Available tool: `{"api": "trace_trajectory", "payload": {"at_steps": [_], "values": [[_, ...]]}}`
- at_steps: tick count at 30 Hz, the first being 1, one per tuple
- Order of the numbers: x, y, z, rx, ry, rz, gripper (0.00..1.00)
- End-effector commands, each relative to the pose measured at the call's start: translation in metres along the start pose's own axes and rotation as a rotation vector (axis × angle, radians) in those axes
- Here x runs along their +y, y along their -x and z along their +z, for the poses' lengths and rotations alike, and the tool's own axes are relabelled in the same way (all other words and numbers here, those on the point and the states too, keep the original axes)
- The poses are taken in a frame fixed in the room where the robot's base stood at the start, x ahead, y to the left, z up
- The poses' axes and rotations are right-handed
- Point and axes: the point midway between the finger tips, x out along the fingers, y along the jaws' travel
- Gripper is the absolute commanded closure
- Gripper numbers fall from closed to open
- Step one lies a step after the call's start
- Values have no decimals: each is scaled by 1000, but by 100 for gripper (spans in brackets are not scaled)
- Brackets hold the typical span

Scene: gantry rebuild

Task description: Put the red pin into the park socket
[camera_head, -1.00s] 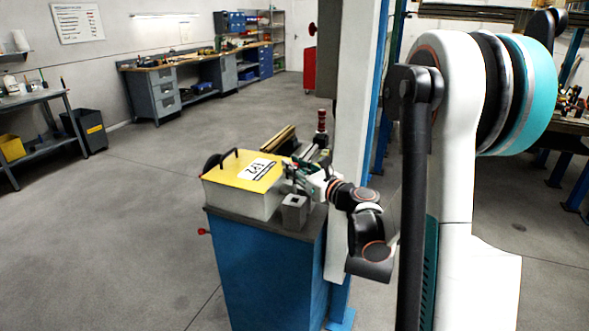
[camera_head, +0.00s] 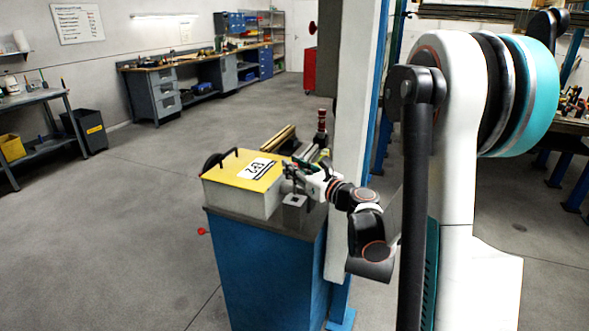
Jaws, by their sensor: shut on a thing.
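My gripper (camera_head: 289,180) is over the bench top, beside the right end of the yellow-topped box. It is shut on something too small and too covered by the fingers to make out. A grey block with a dark hole in its top (camera_head: 294,200), likely the park socket, lies just below the fingertips; I cannot tell whether anything touches it. A red ball-headed knob (camera_head: 202,231) sticks out of the left side of the blue cabinet. A dark red upright piece (camera_head: 321,121) stands behind the gripper. I cannot tell which red part is the pin.
The yellow-topped box (camera_head: 236,190) with a black handle and white label takes up the left of the blue cabinet (camera_head: 263,275). A pale post (camera_head: 352,90) rises close on the right of my gripper. The floor to the left is open.

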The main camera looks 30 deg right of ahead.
Motion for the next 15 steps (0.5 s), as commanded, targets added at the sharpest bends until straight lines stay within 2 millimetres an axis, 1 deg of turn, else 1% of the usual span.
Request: {"api": "trace_trajectory", "payload": {"at_steps": [5,15], "values": [[0,0,0,0,0,0,100],[0,0,-9,0,0,0,100]]}}
